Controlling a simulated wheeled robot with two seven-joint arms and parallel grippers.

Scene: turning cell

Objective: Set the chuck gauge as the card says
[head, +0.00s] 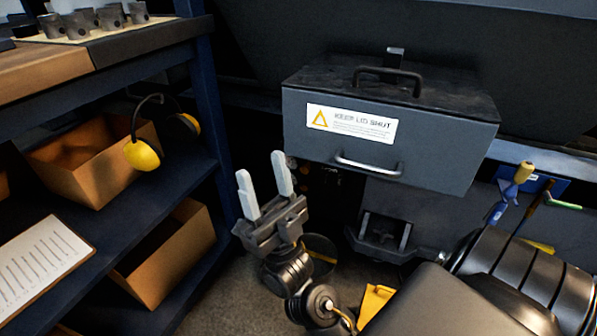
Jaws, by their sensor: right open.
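My right gripper (263,178) is open and empty, its two pale fingers pointing up in front of the dark gap left of the grey box. My left gripper is not in view. No chuck gauge can be made out. A clipboard with a white printed sheet (38,262) lies on the shelf at the lower left; its print is too small to read, and I cannot tell whether it is the card. The grey lidded box (440,160) has a label reading "KEEP LID SHUT" (350,124), and its lid looks shut.
A blue shelf rack (213,95) on the left holds open cardboard boxes (95,178). Yellow ear defenders (145,154) hang at its edge. Several metal parts (110,17) stand on the top. Brushes or tools (510,190) are at the right. Some floor (225,300) is bare.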

